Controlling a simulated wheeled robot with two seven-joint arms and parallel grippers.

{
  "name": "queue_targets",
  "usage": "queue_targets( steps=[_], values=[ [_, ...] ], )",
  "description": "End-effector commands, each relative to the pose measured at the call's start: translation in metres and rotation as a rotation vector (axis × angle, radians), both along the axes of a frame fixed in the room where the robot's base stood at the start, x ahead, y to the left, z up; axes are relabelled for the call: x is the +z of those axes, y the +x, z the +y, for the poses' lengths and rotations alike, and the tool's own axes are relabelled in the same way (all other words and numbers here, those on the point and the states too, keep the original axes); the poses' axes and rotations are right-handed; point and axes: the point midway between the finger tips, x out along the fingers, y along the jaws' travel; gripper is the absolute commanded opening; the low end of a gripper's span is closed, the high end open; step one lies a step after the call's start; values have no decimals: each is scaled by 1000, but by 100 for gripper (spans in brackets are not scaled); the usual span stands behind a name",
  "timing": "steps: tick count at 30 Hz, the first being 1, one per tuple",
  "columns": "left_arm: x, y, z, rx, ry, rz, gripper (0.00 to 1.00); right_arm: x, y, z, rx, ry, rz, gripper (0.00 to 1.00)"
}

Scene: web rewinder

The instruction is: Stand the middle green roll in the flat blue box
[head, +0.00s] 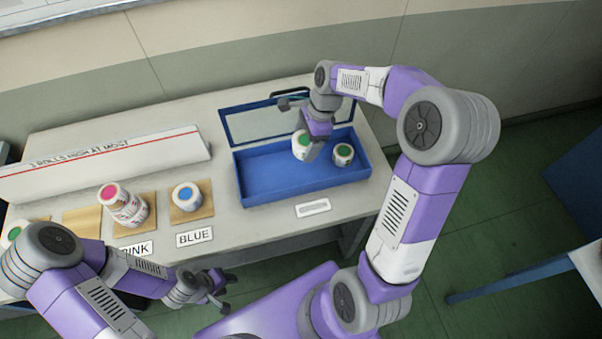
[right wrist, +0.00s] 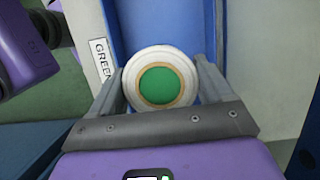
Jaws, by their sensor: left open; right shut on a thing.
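The flat blue box (head: 262,190) stands open on the table, with its clear lid (head: 262,122) raised behind it. One green-centred white roll (head: 343,154) stands upright at the right end inside the box. My right gripper (head: 309,150) is shut on a second green roll (head: 300,143), over the box. In the right wrist view this green roll (right wrist: 160,84) sits between the fingers with its green end facing the camera. I cannot tell whether its bottom touches the box floor. My left gripper (head: 216,290) is open and empty in front of the table's near edge.
A stack of pink rolls (head: 118,200) and a blue roll (head: 186,196) stand on wooden pads to the left. A long white height board (head: 105,163) runs behind them. Labels PINK (head: 136,249) and BLUE (head: 194,237) lie in front. The box's left part is free.

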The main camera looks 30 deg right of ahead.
Motion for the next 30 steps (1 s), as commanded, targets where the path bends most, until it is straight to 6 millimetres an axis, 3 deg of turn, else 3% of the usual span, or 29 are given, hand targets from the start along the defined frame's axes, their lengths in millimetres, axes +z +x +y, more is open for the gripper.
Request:
queue_targets(
  steps=[5, 24, 30],
  values=[
    [-8, 0, 0, 0, 0, -1, 43, -4, 1, -8, -146, 25, -7, 40],
    [-42, 0, 0, 0, 0, -1, 43, -95, 1, -8, -152, 25, -5, 40],
    [-42, 0, 0, 0, 0, -1, 43, -99, 2, -8, -151, 24, -9, 40]
  ],
)
